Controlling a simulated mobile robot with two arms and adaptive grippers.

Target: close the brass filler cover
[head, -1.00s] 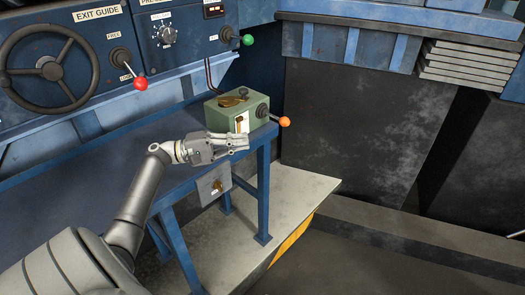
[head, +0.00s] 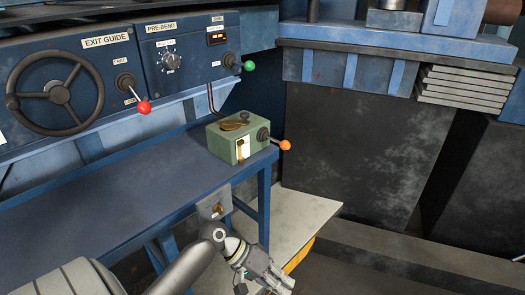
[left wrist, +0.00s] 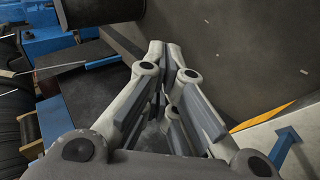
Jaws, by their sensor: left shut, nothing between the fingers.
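The brass filler cover (head: 234,124) is on top of the green box (head: 222,143) that stands at the right end of the blue bench. It looks low and nearly flat on the box top, but I cannot tell whether it is fully seated. My left gripper (head: 283,286) is at the bottom of the head view, below and in front of the bench, well apart from the box. Its fingers (left wrist: 171,46) are together and empty in the left wrist view. My right gripper is not in view.
The box has an orange-knobbed lever (head: 285,145) on its right side. The blue bench top (head: 130,195) is clear left of the box. A panel behind has a handwheel (head: 56,94), a red-knobbed lever (head: 144,107) and a green-knobbed lever (head: 248,66).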

